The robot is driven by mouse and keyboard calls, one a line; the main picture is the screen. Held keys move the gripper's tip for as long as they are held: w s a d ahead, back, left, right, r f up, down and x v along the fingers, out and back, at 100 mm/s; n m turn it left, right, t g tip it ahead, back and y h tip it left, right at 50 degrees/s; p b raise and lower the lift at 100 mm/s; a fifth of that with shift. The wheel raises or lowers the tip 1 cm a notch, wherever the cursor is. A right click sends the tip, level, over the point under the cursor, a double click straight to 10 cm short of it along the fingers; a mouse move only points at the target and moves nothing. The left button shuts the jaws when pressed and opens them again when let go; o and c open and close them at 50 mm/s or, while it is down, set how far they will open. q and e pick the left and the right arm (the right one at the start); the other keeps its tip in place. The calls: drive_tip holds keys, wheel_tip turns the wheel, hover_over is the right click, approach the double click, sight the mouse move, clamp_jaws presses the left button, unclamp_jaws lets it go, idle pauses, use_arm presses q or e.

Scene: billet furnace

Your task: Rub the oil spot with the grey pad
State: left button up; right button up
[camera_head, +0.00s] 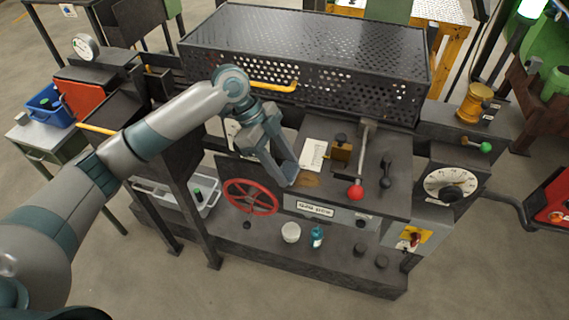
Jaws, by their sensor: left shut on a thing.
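My left gripper (287,178) reaches in from the left and points down at the left part of the dark machine top (338,190). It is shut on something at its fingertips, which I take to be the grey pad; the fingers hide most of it. A brownish oil spot (309,181) shows on the machine top just right of the fingertips. I cannot tell whether the pad touches the surface. My right gripper is not in view.
Close by are a white card (314,155), a brass block (341,150), a red-knobbed lever (355,190) and a black-handled lever (386,178). A red handwheel (250,197) is in front at left. A perforated black cover (310,60) stands behind. A white cup (291,232) and teal bottle (317,237) stand on the lower shelf.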

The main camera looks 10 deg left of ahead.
sight(308, 182)
use_arm(q)
drive_tip(key=shift+d, duration=0.1)
drive_tip(key=shift+s+d+p, duration=0.1)
drive_tip(key=shift+d+p, duration=0.4)
drive_tip(key=shift+d, duration=0.5)
drive_tip(key=shift+s+d+f, duration=0.1)
drive_tip(key=shift+d+f, duration=0.05)
drive_tip(key=shift+d, duration=0.85)
drive_tip(key=shift+s+d+p, duration=0.15)
drive_tip(key=shift+d+p, duration=0.45)
drive_tip(key=shift+d, duration=0.15)
drive_tip(key=shift+d+p, duration=0.35)
drive_tip(key=shift+d, duration=1)
